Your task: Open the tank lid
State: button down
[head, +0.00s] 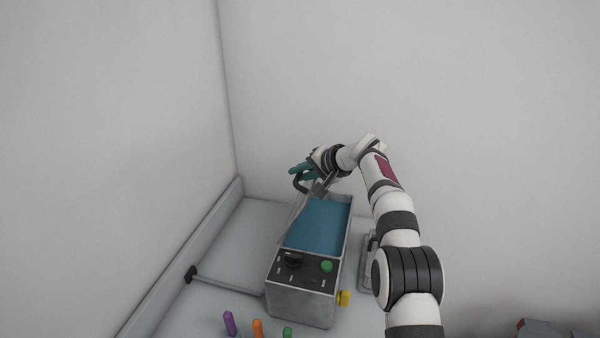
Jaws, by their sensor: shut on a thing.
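The tank (303,300) is a grey metal box with an open top and blue liquid (318,228) inside. Its grey lid (303,207) stands steeply tilted along the tank's left edge, seen nearly edge-on, so the liquid is uncovered. My gripper (302,173), with teal fingers, is above the far left of the tank at the lid's raised edge. It is shut on the lid's dark handle (299,184); the exact contact is small and partly hidden.
The tank front has a black knob (292,260) and a green button (327,267); a yellow part (343,298) sticks out at right. Purple (229,323), orange (258,328) and green (287,332) pegs stand in front. A rod with a black end (190,274) lies left. Walls stand behind and left.

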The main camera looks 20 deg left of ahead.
jog(key=shift+s+a+r+y, duration=0.1)
jog(key=shift+a+y, duration=0.15)
jog(key=shift+a, duration=0.45)
jog(key=shift+s+a+r+y, duration=0.1)
jog(key=shift+a+y, duration=0.15)
jog(key=shift+a, duration=0.4)
jog(key=c, duration=1.1)
grip_release()
jog(key=shift+f, duration=0.1)
jog(key=shift+w+d+h, duration=0.25)
jog(key=shift+d+h, duration=0.15)
jog(key=shift+d, duration=0.65)
jog(key=o, duration=0.4)
jog(key=r, duration=0.1)
jog(key=s+d+r, duration=0.1)
jog(key=r, duration=0.3)
jog(key=shift+s+d, duration=0.25)
jog(key=shift+s, duration=0.05)
jog(key=shift+s+d+r, duration=0.15)
jog(key=shift+r, duration=0.2)
jog(key=shift+s+d+r, duration=0.15)
jog(key=shift+s+r, duration=0.05)
jog(key=shift+r, duration=0.2)
jog(key=shift+s+d+r, duration=0.15)
jog(key=shift+r, duration=0.25)
jog(key=c, duration=0.4)
notch_tip(320, 180, up, 9)
send_over(302, 196)
jog(key=s+d, duration=0.4)
